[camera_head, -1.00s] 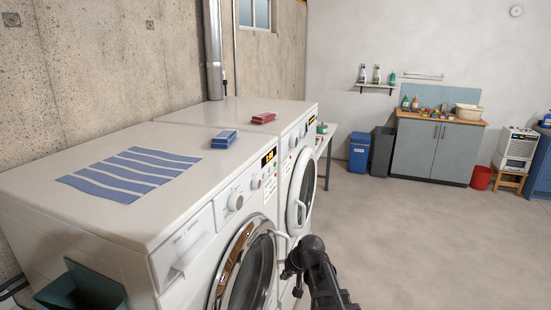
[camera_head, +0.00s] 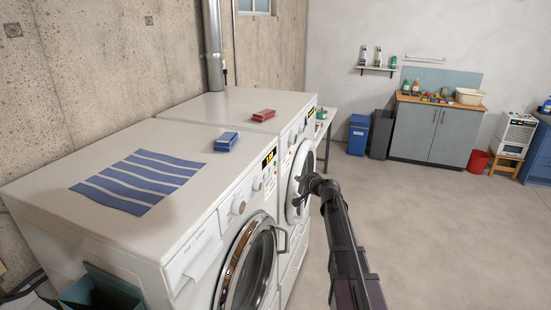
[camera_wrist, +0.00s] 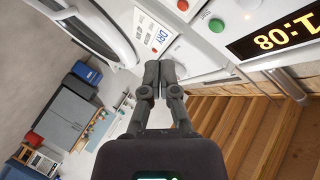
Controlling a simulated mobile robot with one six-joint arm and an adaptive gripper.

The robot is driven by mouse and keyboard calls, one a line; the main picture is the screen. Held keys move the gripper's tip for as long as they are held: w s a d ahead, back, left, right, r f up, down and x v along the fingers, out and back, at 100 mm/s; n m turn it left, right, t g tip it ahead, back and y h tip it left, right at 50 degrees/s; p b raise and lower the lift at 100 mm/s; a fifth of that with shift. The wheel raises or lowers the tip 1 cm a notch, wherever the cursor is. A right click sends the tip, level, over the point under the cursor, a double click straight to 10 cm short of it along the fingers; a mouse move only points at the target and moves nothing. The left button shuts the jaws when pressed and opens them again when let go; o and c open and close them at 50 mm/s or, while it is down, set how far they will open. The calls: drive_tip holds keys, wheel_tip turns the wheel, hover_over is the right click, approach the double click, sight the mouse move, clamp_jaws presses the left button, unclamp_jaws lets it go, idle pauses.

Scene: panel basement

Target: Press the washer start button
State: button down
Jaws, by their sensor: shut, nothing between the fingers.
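Two white front-loading machines stand side by side, a near one (camera_head: 190,208) and a far one (camera_head: 205,103). Each has a round door and a lit display. In the wrist view, red (camera_wrist: 183,5) and green (camera_wrist: 216,25) buttons sit on a white panel beside a lit display (camera_wrist: 275,35) reading 1:08, upside down. A label there (camera_wrist: 157,36) reads DRY. My gripper (camera_wrist: 163,88) is shut and empty, with its fingertips below the panel in the picture; contact cannot be told. In the head view my arm's end (camera_head: 313,184) is before the far machine's door.
A striped cloth (camera_head: 140,180) and a blue box (camera_head: 226,141) lie on the near machine, a red box (camera_head: 264,115) on the far one. A teal bin (camera_head: 95,290) stands at lower left. The floor (camera_head: 440,230) to the right is clear.

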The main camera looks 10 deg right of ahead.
sight(275, 163)
drive_tip(key=shift+m+t+h, duration=0.4)
drive_tip(key=shift+m+t, duration=0.1)
drive_tip(key=shift+m, duration=0.2)
drive_tip(key=w+d+r, duration=0.2)
drive_tip(key=shift+w+d+r+p, duration=0.15)
drive_tip(key=shift+d+r+p, duration=0.15)
drive_tip(key=shift+r+p, duration=0.1)
drive_tip(key=shift+a, duration=0.1)
drive_tip(key=shift+w+a, duration=0.75)
drive_tip(key=shift+a, duration=0.45)
drive_tip(key=shift+w+a, duration=0.7)
drive_tip(key=shift+a, duration=0.55)
drive_tip(key=shift+w+a, duration=0.75)
drive_tip(key=shift+a, duration=0.45)
